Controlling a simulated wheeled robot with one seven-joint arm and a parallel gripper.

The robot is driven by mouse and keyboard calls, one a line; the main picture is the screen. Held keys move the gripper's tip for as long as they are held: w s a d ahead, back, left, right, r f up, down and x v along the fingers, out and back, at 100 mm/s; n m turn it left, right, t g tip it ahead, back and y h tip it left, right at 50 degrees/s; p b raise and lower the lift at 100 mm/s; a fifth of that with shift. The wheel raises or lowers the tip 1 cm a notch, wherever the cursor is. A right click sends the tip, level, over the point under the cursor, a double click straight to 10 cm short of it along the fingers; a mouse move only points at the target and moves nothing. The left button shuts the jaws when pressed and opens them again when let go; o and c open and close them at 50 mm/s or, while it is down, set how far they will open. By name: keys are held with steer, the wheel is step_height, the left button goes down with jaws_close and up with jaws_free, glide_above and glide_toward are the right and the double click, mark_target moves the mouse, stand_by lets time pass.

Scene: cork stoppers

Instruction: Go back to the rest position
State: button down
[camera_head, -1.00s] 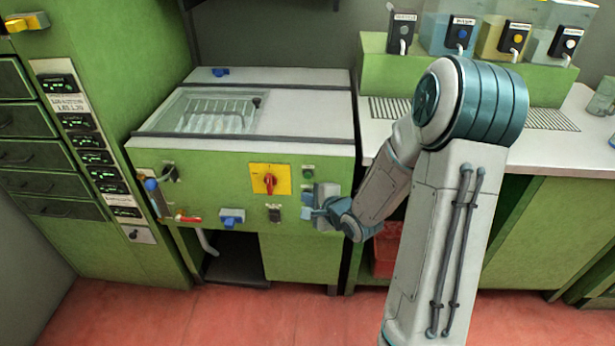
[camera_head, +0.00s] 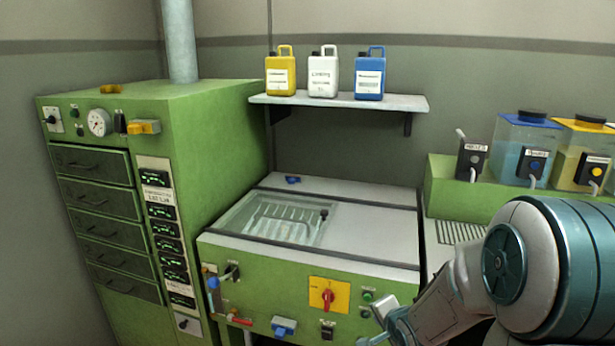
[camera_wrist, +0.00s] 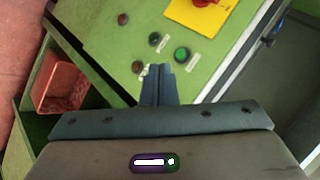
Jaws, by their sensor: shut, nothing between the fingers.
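My gripper (camera_wrist: 158,72) shows in the wrist view with its two dark fingers together and nothing between them. Its tips are over the green front panel, close to a few round buttons, including a green button (camera_wrist: 181,54); contact cannot be told. In the head view my gripper (camera_head: 382,312) is low in the picture, in front of the green machine (camera_head: 260,288), right of the yellow plate with a red rotary switch (camera_head: 328,295). My arm comes in from the lower right and hides part of the counter.
A red bin (camera_wrist: 65,82) stands in an open bay beside the panel. A green drawer cabinet (camera_head: 100,220) stands left. A wall shelf (camera_head: 340,101) holds yellow, white and blue jugs. Liquid tanks (camera_head: 525,145) stand at the back right. The space above the machine top is clear.

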steer(key=s+a+r+n+g+p, duration=0.1)
steer(key=s+r+n+g+p, duration=0.2)
steer(key=s+r+n, duration=0.3)
steer(key=s+a+r+n+g+h+p, duration=0.1)
steer(key=s+r+n, duration=0.4)
steer(key=s+r, duration=0.6)
steer(key=s+a+g+p, duration=0.1)
steer(key=s+g+p, duration=0.1)
steer(key=s, duration=0.3)
steer(key=shift+r+n+g, duration=0.2)
steer(key=shift+n+g, duration=0.2)
steer(key=shift+s+d, duration=0.1)
stand_by(3.0)
